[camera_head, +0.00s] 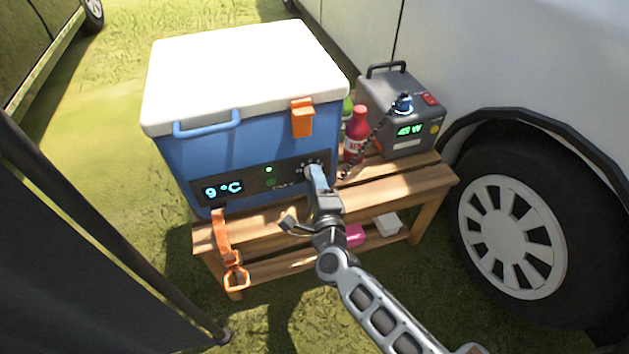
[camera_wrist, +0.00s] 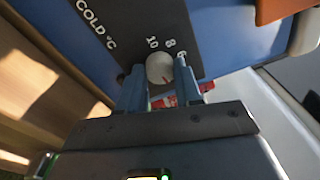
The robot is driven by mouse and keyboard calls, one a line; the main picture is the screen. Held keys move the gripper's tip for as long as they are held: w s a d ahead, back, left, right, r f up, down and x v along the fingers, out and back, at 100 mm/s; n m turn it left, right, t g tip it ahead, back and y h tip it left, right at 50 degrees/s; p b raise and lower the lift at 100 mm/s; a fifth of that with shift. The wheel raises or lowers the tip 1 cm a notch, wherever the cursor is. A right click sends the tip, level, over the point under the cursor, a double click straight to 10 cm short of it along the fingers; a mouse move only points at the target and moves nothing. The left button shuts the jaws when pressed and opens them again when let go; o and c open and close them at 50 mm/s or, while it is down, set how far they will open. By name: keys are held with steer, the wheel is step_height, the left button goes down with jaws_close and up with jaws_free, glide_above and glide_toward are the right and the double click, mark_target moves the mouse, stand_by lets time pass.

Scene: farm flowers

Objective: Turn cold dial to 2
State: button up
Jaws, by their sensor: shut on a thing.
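The blue cooler (camera_head: 180,168) with a white lid stands on a wooden bench. Its dark front panel has a display (camera_head: 222,189) reading 9 °C. In the wrist view the round white cold dial (camera_wrist: 158,66) sits on the panel beside the "COLD °C" label (camera_wrist: 96,24), with 10, 8 and 6 printed around it. My gripper (camera_wrist: 160,84) is shut on the dial, one finger on each side. In the head view my gripper (camera_head: 318,180) covers most of the dial.
An orange latch (camera_head: 302,118) hangs above the dial. A red bottle (camera_head: 356,134) and a grey power box (camera_head: 400,115) stand right of the cooler on the bench (camera_head: 425,185). An orange strap (camera_head: 222,235) hangs in front. A vehicle wheel (camera_head: 512,236) is at right.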

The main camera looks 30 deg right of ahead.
stand_by(0.4)
steer(key=o, duration=1)
steer(key=shift+o, duration=0.2)
steer(key=p+v, duration=0.1)
steer(key=v, duration=0.7)
steer(key=shift+f, duration=0.1)
steer(key=s+a+r+n+g+y, duration=0.1)
steer(key=s+r+n+y, duration=0.1)
steer(key=s+r+n, duration=0.7)
steer(key=s+a+r+n+g+y, duration=0.1)
steer(key=s+r+n+y, duration=0.15)
steer(key=s+n, duration=0.85)
steer(key=s+r+n+y, duration=0.2)
steer(key=s+r+n, duration=0.4)
steer(key=s, duration=0.8)
step_height(320, 180, up, 23)
steer(key=m+p, duration=0.1)
steer(key=p, duration=2.1)
steer(key=shift+p, duration=0.35)
